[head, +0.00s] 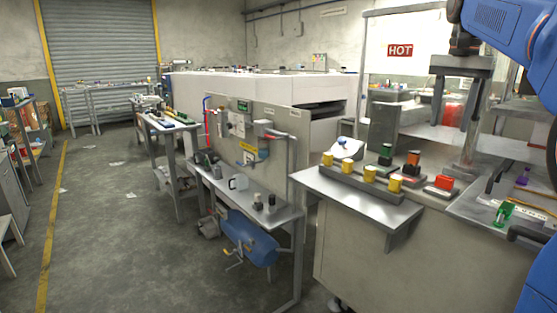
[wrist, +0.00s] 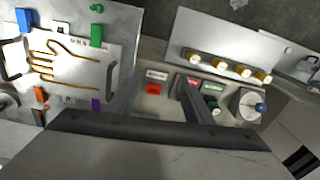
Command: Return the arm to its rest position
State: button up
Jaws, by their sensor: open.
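My gripper (head: 453,122) hangs at the upper right of the head view, fingers pointing down and spread apart with nothing between them. My blue arm (head: 505,25) reaches in from the upper right corner. In the wrist view, the two dark fingers of my gripper (wrist: 158,88) stand apart over the control panel. A red button (wrist: 154,88) shows between them, lower down.
Yellow-topped knobs (head: 361,176) line a metal shelf (head: 330,190) beside a blue-knobbed dial (wrist: 249,105). A sheet with a hand outline (wrist: 70,62) lies left in the wrist view, among colored clips. A workbench (head: 255,212) stands left of the machine. The floor (head: 120,220) at left is mostly clear.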

jog(key=s+a+f+n+t, duration=0.1)
jog(key=s+a+f+n, duration=0.2)
jog(key=s+f, duration=0.6)
jog(key=s+a+f+n+t, duration=0.1)
jog(key=s+a+f+n, duration=0.2)
jog(key=f, duration=1.1)
jog(key=s+a+f+n+t, duration=0.2)
jog(key=s+a+f, duration=0.5)
jog(key=s+f, duration=0.5)
jog(key=s+n, duration=0.1)
jog(key=s, duration=0.2)
jog(key=shift+s+a, duration=0.2)
jog(key=shift+s, duration=0.2)
jog(key=shift+o, duration=0.2)
jog(key=shift+w+r, duration=0.1)
jog(key=shift+r, duration=0.05)
